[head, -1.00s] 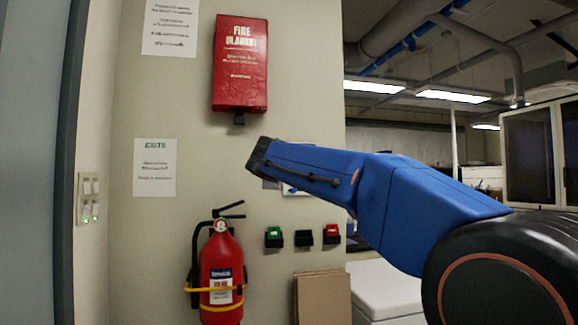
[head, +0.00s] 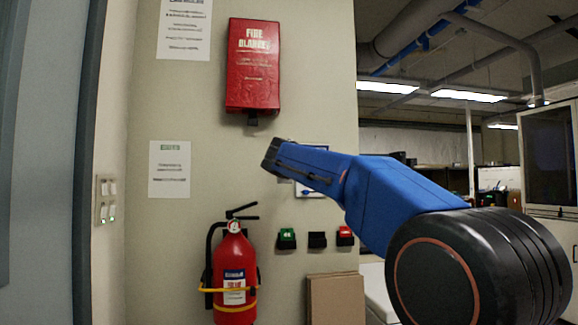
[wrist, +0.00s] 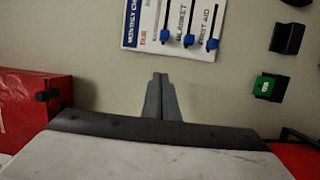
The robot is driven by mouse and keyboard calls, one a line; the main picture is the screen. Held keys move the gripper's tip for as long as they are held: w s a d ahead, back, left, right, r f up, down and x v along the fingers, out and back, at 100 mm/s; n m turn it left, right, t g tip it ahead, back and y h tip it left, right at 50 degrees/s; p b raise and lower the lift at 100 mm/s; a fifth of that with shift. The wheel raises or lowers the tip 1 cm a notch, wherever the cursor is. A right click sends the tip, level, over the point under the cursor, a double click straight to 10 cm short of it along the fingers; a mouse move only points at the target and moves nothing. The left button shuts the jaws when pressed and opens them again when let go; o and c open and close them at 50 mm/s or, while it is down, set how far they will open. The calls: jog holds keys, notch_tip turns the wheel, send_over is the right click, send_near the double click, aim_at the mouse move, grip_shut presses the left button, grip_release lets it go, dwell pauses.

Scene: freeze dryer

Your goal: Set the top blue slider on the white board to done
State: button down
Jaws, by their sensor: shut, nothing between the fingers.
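The white board (wrist: 181,8) is at the top of the wrist view, turned sideways, with a blue header and a red label. Three blue sliders sit near the lower ends of their dark slots there. The top blue slider (wrist: 165,36) is the leftmost in that view, nearest the header. My gripper (wrist: 160,76) is shut and empty, pointing at bare wall just below the board in that view, apart from the sliders. In the head view the board (head: 318,152) is partly hidden behind my arm, with one blue slider (head: 308,192) showing. The gripper's fingers are hidden there.
The red fire blanket box (head: 253,66) hangs above my arm. The fire extinguisher (head: 234,270) is below left. Green (head: 287,238), black (head: 317,240) and red (head: 345,235) switches are below the board. Cardboard (head: 336,298) leans under them. A paper sign (head: 170,168) hangs left.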

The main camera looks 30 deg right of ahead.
jog(key=w+d, duration=0.3)
jog(key=d, duration=0.3)
jog(key=shift+w+d, duration=0.3)
jog(key=shift+d, duration=0.1)
